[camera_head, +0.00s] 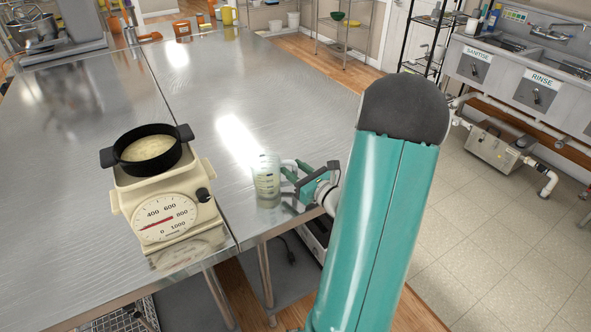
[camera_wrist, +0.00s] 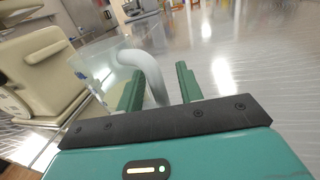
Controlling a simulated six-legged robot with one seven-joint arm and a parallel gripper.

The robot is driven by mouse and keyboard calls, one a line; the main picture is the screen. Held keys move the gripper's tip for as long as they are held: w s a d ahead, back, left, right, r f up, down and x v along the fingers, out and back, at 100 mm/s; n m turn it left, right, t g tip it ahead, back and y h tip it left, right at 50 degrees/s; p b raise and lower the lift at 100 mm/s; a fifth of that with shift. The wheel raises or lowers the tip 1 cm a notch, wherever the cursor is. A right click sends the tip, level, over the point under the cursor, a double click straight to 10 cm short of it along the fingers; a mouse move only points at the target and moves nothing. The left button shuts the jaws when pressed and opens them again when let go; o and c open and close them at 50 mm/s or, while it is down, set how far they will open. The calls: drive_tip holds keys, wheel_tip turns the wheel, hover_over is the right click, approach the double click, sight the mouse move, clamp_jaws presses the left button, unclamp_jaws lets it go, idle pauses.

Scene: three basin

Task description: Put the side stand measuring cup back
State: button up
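The clear measuring cup (camera_head: 266,183) stands upright near the front edge of the metal table, with a pale content in its lower part. Its curved handle points right toward my gripper (camera_head: 291,175). In the wrist view, the transparent cup (camera_wrist: 98,65) is at the upper left. My gripper (camera_wrist: 160,88) has its two green fingers apart, with the pale handle (camera_wrist: 150,70) between them, nearer the left finger. A clear gap shows between the handle and the right finger. I cannot tell whether the left finger touches the handle.
A cream dial scale (camera_head: 166,215) stands left of the cup, bearing a black two-handled pot (camera_head: 108,158) with pale content. The scale also shows in the wrist view (camera_wrist: 40,70). The table (camera_head: 210,90) behind the cup is clear. Sinks (camera_head: 535,95) are at the far right.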

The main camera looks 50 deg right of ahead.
drive_tip(key=shift+s+r, duration=0.15)
drive_tip(key=s+a, duration=0.1)
drive_tip(key=s, duration=1.1)
drive_tip(key=w+a+r+n+g+y, duration=0.25)
drive_tip(key=a+n+g+y, duration=0.3)
drive_tip(key=a+n, duration=0.55)
drive_tip(key=w+a+r+n+g+y, duration=0.2)
drive_tip(key=w+a+n+g+y, duration=0.35)
drive_tip(key=a, duration=0.85)
drive_tip(key=s+a+r+n+g+h, duration=0.2)
drive_tip(key=s+a+n+g+h, duration=0.15)
drive_tip(key=s+a+n, duration=0.5)
wheel_tip(320, 180, up, 7)
drive_tip(key=n+t+h, duration=0.2)
drive_tip(key=n+h, duration=0.4)
drive_tip(key=n, duration=0.6)
drive_tip(key=shift+w+a, duration=0.15)
drive_tip(key=shift+w, duration=0.3)
